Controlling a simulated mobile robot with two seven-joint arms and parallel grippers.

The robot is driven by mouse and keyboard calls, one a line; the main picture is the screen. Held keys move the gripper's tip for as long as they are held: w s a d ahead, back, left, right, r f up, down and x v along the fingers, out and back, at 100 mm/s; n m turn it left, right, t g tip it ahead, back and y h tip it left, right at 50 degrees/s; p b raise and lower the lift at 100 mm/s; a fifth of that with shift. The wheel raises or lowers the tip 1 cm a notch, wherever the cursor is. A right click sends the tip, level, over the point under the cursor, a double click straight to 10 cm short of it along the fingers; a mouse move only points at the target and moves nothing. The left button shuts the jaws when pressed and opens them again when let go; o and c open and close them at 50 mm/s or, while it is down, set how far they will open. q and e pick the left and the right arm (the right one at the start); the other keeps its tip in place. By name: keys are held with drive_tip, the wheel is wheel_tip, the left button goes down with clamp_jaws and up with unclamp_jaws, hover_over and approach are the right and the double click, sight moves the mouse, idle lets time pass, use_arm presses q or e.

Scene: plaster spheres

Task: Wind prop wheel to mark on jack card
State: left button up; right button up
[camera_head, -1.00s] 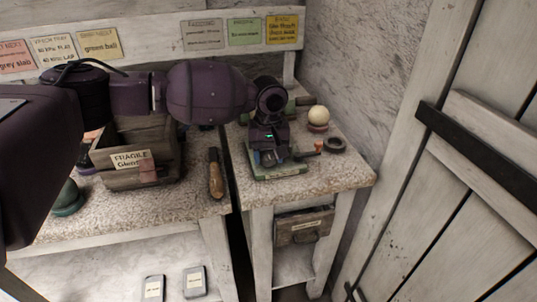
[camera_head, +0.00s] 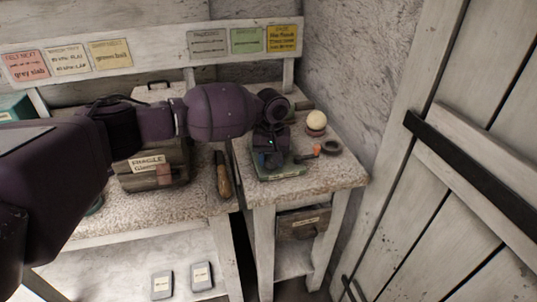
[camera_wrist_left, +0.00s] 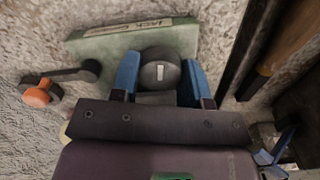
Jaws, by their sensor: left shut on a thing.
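The jack has a green base (camera_head: 292,170) and stands on the right-hand bench. In the left wrist view its green plate (camera_wrist_left: 110,48) carries a pale strip lettered "JACK" (camera_wrist_left: 143,26); the remaining letters are hard to read. The prop wheel (camera_wrist_left: 160,72) is a dark round knob with a short white mark on its face. My left gripper (camera_head: 271,158) is over the jack, and in the left wrist view its blue fingers (camera_wrist_left: 159,80) are shut on the wheel from both sides. A dark crank with an orange knob (camera_wrist_left: 38,95) lies left of the plate.
A cream ball (camera_head: 316,120), a dark ring (camera_head: 331,147) and a small orange piece (camera_head: 316,150) sit right of the jack. A plank door (camera_head: 450,190) is at right.

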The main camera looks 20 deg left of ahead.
use_arm(q)
drive_tip(key=shift+r+m+p, duration=0.3)
drive_tip(key=shift+m+p, duration=0.1)
drive_tip(key=shift+p, duration=0.35)
drive_tip(key=shift+f+m+p, duration=0.1)
drive_tip(key=shift+m+p, duration=0.5)
drive_tip(key=shift+p, duration=0.4)
drive_tip(key=shift+m+p, duration=0.5)
drive_tip(key=shift+p, duration=0.05)
drive_tip(key=shift+f+m+p, duration=0.2)
drive_tip(key=shift+m+p, duration=0.25)
drive_tip(key=shift+m, duration=0.65)
drive_tip(key=m, duration=0.2)
drive_tip(key=shift+m, duration=0.4)
drive_tip(key=m, duration=0.2)
drive_tip(key=shift+m, duration=1.3)
drive_tip(key=m, duration=0.2)
drive_tip(key=shift+f+m, duration=0.1)
drive_tip(key=shift+m, duration=0.2)
drive_tip(key=m, duration=0.2)
drive_tip(key=shift+m, duration=0.8)
use_arm(e)
drive_tip(key=r, duration=0.3)
drive_tip(key=s+r, duration=0.1)
drive_tip(key=r, duration=0.1)
drive_tip(key=shift+d, duration=0.35)
drive_tip(key=shift+w, duration=0.15)
drive_tip(key=shift+w+a+r, duration=0.1)
drive_tip(key=shift+w+r, duration=0.25)
drive_tip(key=shift+w, duration=0.1)
